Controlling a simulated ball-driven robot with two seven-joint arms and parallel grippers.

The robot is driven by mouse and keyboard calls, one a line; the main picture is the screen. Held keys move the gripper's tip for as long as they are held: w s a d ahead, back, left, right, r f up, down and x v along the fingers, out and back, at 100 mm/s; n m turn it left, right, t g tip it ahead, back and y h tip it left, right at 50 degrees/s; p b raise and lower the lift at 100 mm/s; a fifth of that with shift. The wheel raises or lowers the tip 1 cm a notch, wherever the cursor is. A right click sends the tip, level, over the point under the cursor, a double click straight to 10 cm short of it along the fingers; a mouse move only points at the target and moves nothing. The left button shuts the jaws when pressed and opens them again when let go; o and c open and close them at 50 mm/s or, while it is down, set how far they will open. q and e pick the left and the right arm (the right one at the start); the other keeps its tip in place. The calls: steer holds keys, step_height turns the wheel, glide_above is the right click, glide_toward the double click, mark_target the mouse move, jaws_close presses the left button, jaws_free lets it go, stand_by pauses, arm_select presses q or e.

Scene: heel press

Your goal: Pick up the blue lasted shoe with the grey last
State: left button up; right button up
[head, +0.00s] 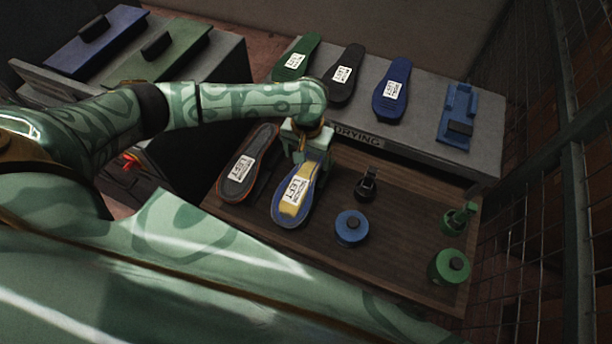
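A blue-edged shoe form (279,213) with a yellow middle and a white LEFT label lies on the brown wooden board. My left gripper (309,153) points down at its far end; the fingertips overlap it, and I cannot tell whether they grip it or are open. A dark shoe form with an orange edge (229,188) lies to its left, also labelled. A blue shoe form (392,105) with a white label lies on the grey DRYING shelf. A grey last is not clearly visible on either blue form. My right gripper is not in view.
Green (299,51) and black (347,59) shoe forms and a blue fixture (458,104) are on the shelf (425,142). A blue knobbed disc (351,229), black piece (366,186), green knobbed disc (447,268) and green piece (458,217) stand on the board. Wire mesh closes the right.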

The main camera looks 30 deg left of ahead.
mark_target(307, 170)
arm_select(q)
steer(key=f, duration=0.1)
steer(key=f+b, duration=0.1)
steer(key=f, duration=0.3)
steer(key=shift+w+f, duration=0.15)
steer(key=shift+w, duration=0.15)
steer(key=shift+f, duration=0.15)
step_height(307, 170, down, 5)
steer(key=shift+w+f+b, duration=0.1)
steer(key=shift+b, duration=1.1)
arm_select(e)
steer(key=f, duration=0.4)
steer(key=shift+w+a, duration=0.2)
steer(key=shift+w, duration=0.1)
arm_select(q)
steer(key=c, duration=1.3)
